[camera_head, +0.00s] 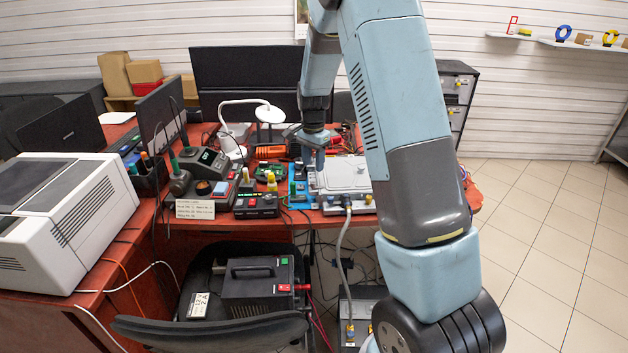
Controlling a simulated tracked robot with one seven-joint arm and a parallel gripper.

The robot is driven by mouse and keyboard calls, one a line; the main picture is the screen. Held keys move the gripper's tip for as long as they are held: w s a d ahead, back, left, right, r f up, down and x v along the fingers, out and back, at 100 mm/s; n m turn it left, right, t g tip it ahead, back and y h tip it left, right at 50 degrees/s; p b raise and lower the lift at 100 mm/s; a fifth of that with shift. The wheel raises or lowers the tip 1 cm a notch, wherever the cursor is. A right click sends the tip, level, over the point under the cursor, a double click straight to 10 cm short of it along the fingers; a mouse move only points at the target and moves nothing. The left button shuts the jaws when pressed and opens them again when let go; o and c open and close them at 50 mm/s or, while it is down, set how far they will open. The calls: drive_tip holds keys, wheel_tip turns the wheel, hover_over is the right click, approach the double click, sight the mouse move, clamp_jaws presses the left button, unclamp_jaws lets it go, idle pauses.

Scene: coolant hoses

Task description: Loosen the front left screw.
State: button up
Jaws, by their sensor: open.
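My gripper (319,162) is at the end of my blue-grey arm, which reaches over the red workbench. It points down near the left back part of a light grey flat-lidded unit (345,176) on the bench. The jaws are open; no object shows between them. The unit's front left corner lies nearer the camera than my gripper. The screws are too small to make out at this distance, and my arm covers part of the unit's right side. A grey hose (342,245) runs down from the unit's front edge.
Left of the unit stand a blue fixture (299,190), a black box with knobs (256,206) and a soldering station (204,161). A white lamp (240,105) and a dark monitor (245,82) stand behind. A chair (215,332) with a black case (257,283) is in front. Tiled floor is clear at right.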

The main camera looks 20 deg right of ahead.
sight(313, 183)
wheel_tip(313, 183, down, 7)
drive_tip(key=shift+f, duration=0.2)
drive_tip(key=shift+c, duration=0.2)
